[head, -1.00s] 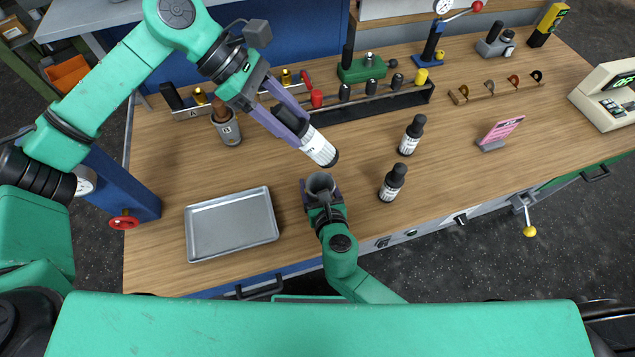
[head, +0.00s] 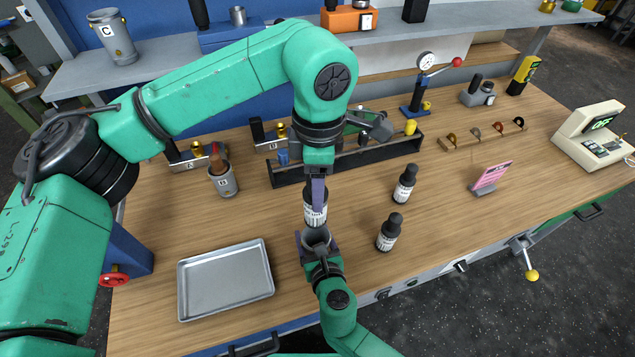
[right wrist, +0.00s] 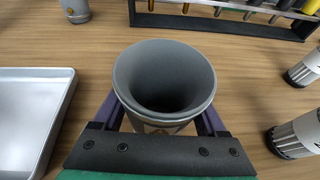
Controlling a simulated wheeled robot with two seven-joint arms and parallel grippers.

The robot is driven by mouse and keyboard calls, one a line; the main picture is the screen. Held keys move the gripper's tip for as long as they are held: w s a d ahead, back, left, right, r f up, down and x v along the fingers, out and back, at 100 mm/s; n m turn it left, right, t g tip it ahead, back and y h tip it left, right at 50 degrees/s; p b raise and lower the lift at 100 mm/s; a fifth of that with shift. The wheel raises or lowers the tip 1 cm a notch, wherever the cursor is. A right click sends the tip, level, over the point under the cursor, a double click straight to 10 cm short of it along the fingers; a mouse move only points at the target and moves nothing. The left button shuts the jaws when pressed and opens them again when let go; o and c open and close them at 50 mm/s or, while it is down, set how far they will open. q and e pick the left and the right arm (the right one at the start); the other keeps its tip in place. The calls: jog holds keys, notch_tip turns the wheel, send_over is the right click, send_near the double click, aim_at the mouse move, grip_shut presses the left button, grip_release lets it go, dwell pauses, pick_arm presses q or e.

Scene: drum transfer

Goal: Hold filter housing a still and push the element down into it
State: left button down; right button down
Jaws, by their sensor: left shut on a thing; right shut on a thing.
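Filter housing a, a grey open cup (head: 318,240), is held upright low over the front of the table. My right gripper (head: 319,256) is shut around it. In the right wrist view the housing (right wrist: 166,82) shows a dark, empty-looking inside between my fingers. The element, a dark cylinder with a white printed label (head: 315,213), hangs about upright just behind and above the housing's mouth in the head view. My left gripper (head: 317,190) is shut on its upper part. The element does not show in the right wrist view, and its lower end seems clear of the housing.
A metal tray (head: 226,282) lies left of the housing. Two dark bottles with white labels (head: 388,233) (head: 404,184) stand to the right. A grey cup marked B (head: 222,180) and a black rack (head: 375,155) are behind. A pink sign (head: 491,177) stands further right.

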pick_arm(q)
jog(key=shift+d+f, duration=0.1)
jog(key=shift+f, duration=2.65)
pick_arm(e)
jog(key=shift+d, duration=0.1)
pick_arm(q)
notch_tip(320, 180, down, 10)
jog(key=shift+r, duration=0.25)
dwell(2.2)
jog(key=shift+c, duration=0.7)
grip_release()
jog(key=shift+s, duration=0.1)
notch_tip(320, 180, up, 12)
jog(key=shift+r, duration=0.1)
pick_arm(e)
grip_release()
